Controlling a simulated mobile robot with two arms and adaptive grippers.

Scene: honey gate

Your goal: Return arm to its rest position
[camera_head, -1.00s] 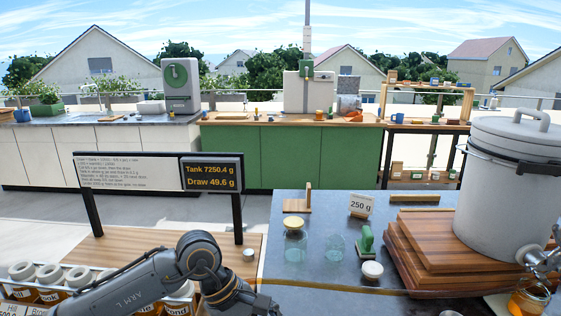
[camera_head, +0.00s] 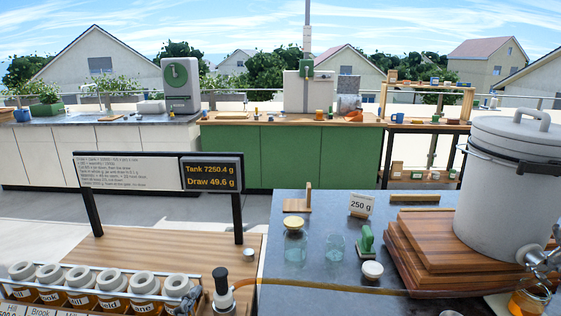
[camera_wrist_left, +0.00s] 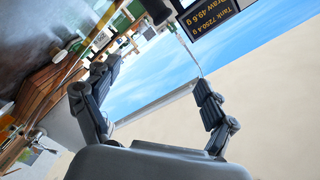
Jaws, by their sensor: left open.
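My left gripper (camera_wrist_left: 155,100) shows in the left wrist view with its two dark fingers spread apart and nothing between them. The wrist view is steeply tilted, with a pale surface and a blue strip behind the fingers. In the head view, the length of my left arm is out of sight; a small grey piece at the bottom, beside the jar rack, may be part of it, but I cannot tell. My right gripper is in neither view.
A rack of honey jars (camera_head: 108,283) stands at lower left. A display (camera_head: 212,177) reads Tank 7250.4 g, Draw 49.6 g. Glass jars (camera_head: 295,249) (camera_head: 336,249) stand mid-counter. The steel tank (camera_head: 500,200) stands on wooden boards at right, with an amber-filled jar (camera_head: 529,301) under its tap.

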